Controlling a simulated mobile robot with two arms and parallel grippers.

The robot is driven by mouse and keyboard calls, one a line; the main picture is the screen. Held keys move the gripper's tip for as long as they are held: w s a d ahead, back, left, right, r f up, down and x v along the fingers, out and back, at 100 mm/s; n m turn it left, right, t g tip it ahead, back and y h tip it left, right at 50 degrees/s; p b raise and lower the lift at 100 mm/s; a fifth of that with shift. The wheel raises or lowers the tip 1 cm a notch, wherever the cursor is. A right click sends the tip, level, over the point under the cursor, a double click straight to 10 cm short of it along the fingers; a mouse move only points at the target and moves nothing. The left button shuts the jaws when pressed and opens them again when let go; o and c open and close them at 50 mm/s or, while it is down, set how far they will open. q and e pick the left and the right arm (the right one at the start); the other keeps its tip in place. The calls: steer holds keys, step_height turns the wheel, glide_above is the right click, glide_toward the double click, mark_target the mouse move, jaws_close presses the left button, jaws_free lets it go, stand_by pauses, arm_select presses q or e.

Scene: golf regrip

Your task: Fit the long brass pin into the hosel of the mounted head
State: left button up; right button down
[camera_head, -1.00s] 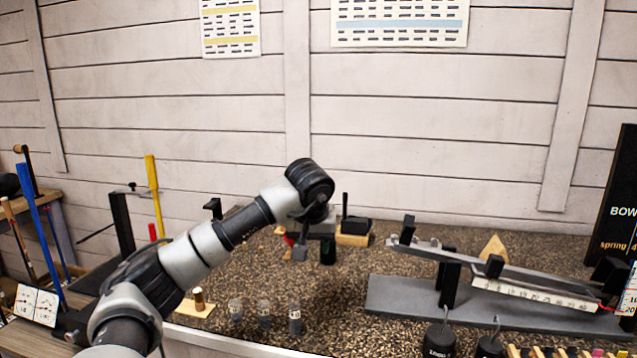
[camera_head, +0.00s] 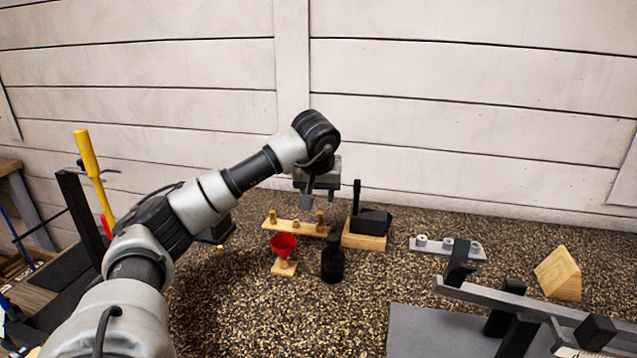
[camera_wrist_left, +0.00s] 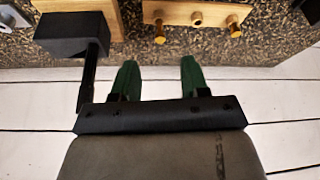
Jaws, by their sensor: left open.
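The mounted head is a black club head (camera_head: 372,222) on a wooden block (camera_head: 365,241), with a dark upright hosel (camera_head: 357,196). It also shows at the upper left in the left wrist view (camera_wrist_left: 72,36). Left of it, a wooden strip (camera_head: 307,231) holds three brass pins, a left one (camera_head: 272,216), a middle one and a right one (camera_head: 319,217). I cannot tell which is longest. My left gripper (camera_head: 318,198) is open and empty, above the strip's right end in the head view. Its green fingers (camera_wrist_left: 158,78) are spread apart. My right gripper is not in view.
A red funnel (camera_head: 284,243) on a wooden stand and a black bottle (camera_head: 332,259) stand in front of the strip. To the right are a grey plate with several pegs (camera_head: 447,249), a wooden wedge (camera_head: 558,274) and a grey beam (camera_head: 520,304). Speckled bench between them is clear.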

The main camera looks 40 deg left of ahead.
mark_target(320, 213)
arm_select(q)
steer(key=x, duration=0.6)
steer(key=shift+w+a+f, duration=0.15)
steer(key=shift+f, duration=0.15)
steer(key=shift+x, duration=0.85)
steer(key=shift+f, duration=0.1)
steer(key=shift+c, duration=0.5)
jaws_close()
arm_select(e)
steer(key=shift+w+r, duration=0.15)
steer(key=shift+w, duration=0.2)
arm_select(q)
steer(key=shift+r, duration=0.25)
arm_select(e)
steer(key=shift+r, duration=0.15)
